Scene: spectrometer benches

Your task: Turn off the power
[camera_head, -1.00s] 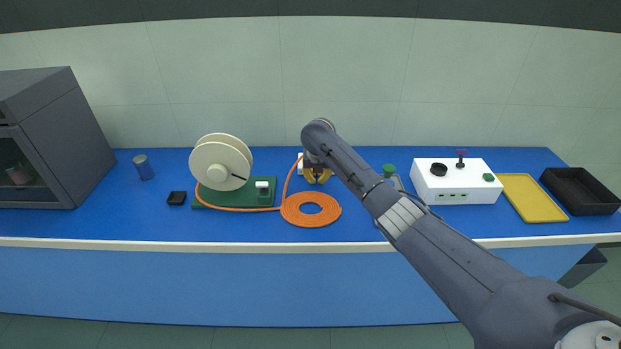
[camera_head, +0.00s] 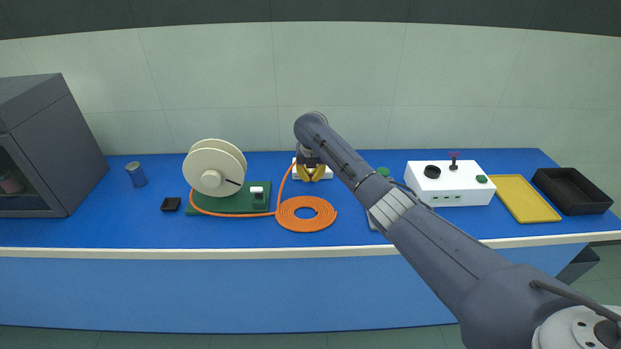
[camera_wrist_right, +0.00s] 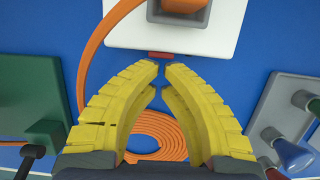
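A white box (camera_head: 328,175) stands on the blue bench behind the orange coil, with the orange cable running up to it. My right gripper (camera_head: 311,178) is over the box's front side. In the right wrist view its yellow fingers (camera_wrist_right: 161,66) arch together, tips nearly meeting just short of the red piece, with nothing between them. Contact with the red piece does not show. My left gripper is out of view.
An orange coil (camera_head: 304,214) lies in front of the box. A cream reel (camera_head: 213,168) on a green base (camera_head: 236,205) stands left. At right are a white control box (camera_head: 449,184), a yellow tray (camera_head: 524,199) and a black bin (camera_head: 572,190). A grey cabinet (camera_head: 45,150) is far left.

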